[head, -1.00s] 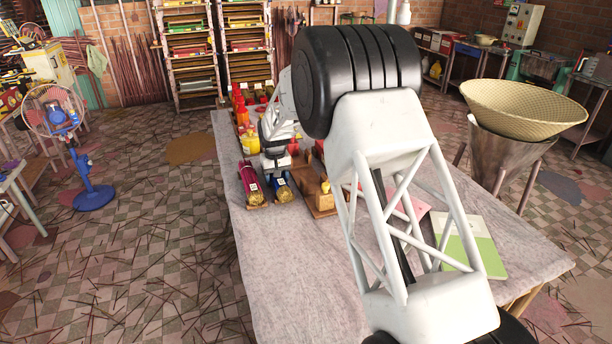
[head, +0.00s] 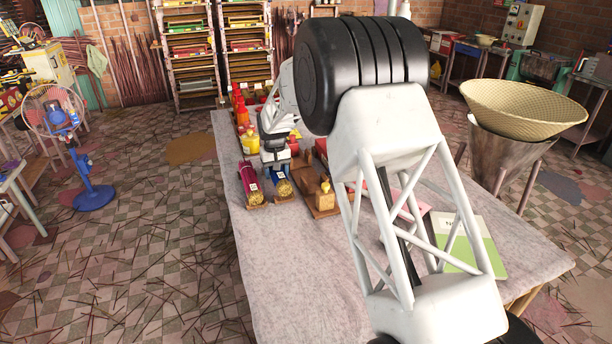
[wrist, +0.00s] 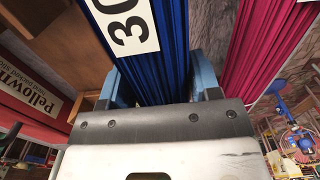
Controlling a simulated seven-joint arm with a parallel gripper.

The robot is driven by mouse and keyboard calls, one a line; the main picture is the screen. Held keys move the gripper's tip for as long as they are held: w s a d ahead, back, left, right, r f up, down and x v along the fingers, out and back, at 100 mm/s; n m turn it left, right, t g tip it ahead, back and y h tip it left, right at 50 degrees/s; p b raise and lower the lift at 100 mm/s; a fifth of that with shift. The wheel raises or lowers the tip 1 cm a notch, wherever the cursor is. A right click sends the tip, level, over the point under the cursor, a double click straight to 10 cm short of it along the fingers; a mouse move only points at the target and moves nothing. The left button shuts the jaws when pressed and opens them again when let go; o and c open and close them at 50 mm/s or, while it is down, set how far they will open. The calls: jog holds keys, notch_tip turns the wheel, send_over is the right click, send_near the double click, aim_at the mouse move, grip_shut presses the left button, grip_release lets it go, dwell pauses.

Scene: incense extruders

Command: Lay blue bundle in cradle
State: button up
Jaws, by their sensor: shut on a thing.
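The blue bundle (head: 283,176) has a white number label and a gold end, and lies lengthwise on the left part of the table. In the wrist view the blue bundle (wrist: 170,70) runs between the two blue fingers of my gripper (wrist: 165,85), which is shut on it. In the head view my gripper (head: 276,163) is over the bundle's far part and hides it. I cannot tell whether the bundle touches what is beneath it. A wooden holder (head: 322,205), perhaps the cradle, stands just right of the bundle.
A crimson bundle (head: 248,178) lies close on the left, also in the wrist view (wrist: 262,45). Red and yellow containers (head: 241,115) stand behind. A green and white book (head: 470,245) lies at the right. The table's near left part (head: 280,270) is clear.

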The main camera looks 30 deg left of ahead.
jog(key=shift+r, duration=1.2)
jog(key=w+d+r, duration=0.5)
jog(key=w+d, duration=0.2)
jog(key=d, duration=0.1)
jog(key=shift+w+d+r, duration=0.15)
jog(key=shift+f, duration=0.25)
jog(key=shift+f, duration=3.95)
